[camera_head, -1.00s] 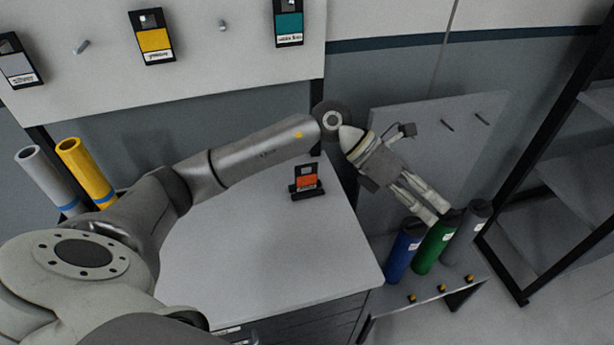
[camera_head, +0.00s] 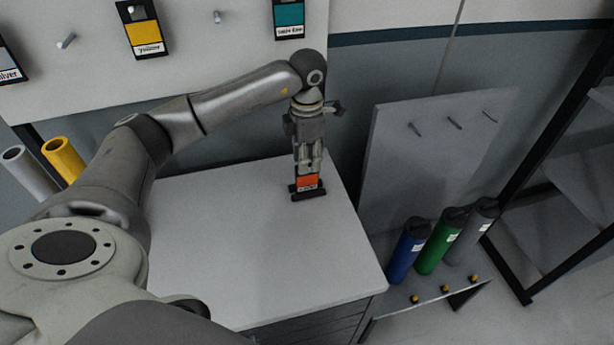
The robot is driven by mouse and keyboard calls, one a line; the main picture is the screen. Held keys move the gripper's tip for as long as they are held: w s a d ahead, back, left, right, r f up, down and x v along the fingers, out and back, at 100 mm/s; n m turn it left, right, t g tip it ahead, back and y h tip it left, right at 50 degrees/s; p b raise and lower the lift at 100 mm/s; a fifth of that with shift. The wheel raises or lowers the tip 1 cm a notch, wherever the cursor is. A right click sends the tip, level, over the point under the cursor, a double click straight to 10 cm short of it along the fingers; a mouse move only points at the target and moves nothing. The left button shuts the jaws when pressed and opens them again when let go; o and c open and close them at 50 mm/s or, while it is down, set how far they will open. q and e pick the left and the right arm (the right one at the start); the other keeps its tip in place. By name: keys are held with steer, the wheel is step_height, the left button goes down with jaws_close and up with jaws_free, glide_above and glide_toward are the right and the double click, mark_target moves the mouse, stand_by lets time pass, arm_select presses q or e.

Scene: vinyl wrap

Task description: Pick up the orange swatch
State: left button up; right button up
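The orange swatch (camera_head: 307,182) is a small black-framed card with an orange field and a pale label. It stands upright in a dark holder (camera_head: 309,195) on the white tabletop. My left gripper (camera_head: 309,168) points down at the swatch, and its fingers cover the swatch's upper part. The fingertips are at or just in front of the card; whether they touch or clasp it cannot be told. My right gripper is not in view.
The white table (camera_head: 250,260) is otherwise clear. Yellow (camera_head: 145,32) and teal (camera_head: 289,17) swatches hang on the wall board. A pegged grey panel (camera_head: 440,150) and blue (camera_head: 407,250), green and grey rolls stand to the right. Yellow and grey rolls stand left.

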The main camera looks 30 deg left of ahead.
mark_target(307, 179)
arm_select(q)
steer(key=f+p, duration=0.1)
steer(key=f, duration=0.2)
steer(key=f+p, duration=0.1)
steer(key=shift+s+d+f+p, duration=0.15)
steer(key=shift+s+f+p, duration=0.15)
steer(key=shift+f, duration=0.1)
steer(key=shift+w+f, duration=0.1)
steer(key=shift+f, duration=0.2)
jaws_close()
